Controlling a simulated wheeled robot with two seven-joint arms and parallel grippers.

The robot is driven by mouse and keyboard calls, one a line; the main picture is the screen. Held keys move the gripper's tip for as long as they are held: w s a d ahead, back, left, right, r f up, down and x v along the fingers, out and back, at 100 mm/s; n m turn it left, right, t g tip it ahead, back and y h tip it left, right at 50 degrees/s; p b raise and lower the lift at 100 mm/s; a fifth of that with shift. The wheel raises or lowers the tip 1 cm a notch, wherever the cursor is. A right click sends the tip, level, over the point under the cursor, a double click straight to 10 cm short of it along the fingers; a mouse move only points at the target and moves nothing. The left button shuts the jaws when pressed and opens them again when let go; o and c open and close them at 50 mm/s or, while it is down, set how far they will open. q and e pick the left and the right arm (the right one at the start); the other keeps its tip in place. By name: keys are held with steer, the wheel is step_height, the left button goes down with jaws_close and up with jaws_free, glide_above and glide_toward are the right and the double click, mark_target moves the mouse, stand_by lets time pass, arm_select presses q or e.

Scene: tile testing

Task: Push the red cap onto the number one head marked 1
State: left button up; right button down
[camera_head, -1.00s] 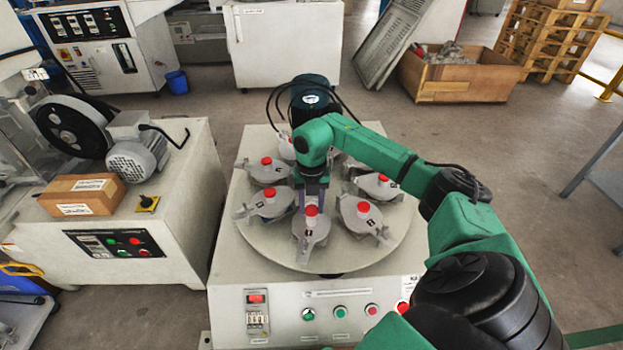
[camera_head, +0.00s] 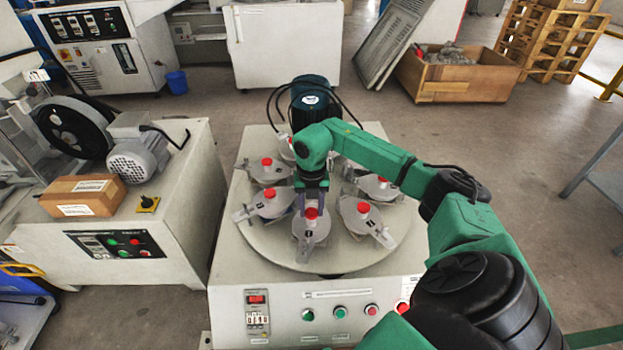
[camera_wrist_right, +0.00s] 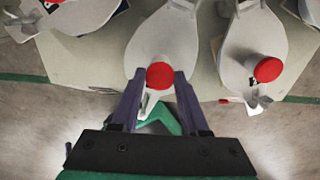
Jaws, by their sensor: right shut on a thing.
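My right gripper (camera_head: 312,203) reaches down over the round turntable (camera_head: 276,240) at its front middle. In the right wrist view its fingers (camera_wrist_right: 158,88) are shut on a red cap (camera_wrist_right: 160,76), one on each side. This cap (camera_head: 311,213) sits at the grey front-middle head (camera_head: 311,230); this head also shows in the wrist view (camera_wrist_right: 160,40). Its mark is too small to read surely. I cannot tell whether the cap is fully seated. My left gripper is not in view.
Several other grey heads with red caps ring the turntable, including a close one at the right (camera_head: 363,208) and one at the left (camera_head: 270,194). A dark motor (camera_head: 312,105) with cables stands behind. Buttons (camera_head: 340,312) line the machine's front.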

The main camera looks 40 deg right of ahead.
steer(key=shift+f, duration=0.3)
stand_by(0.5)
steer(key=shift+c, duration=1.7)
jaws_free()
steer(key=shift+o, duration=0.3)
steer(key=shift+o, duration=1.4)
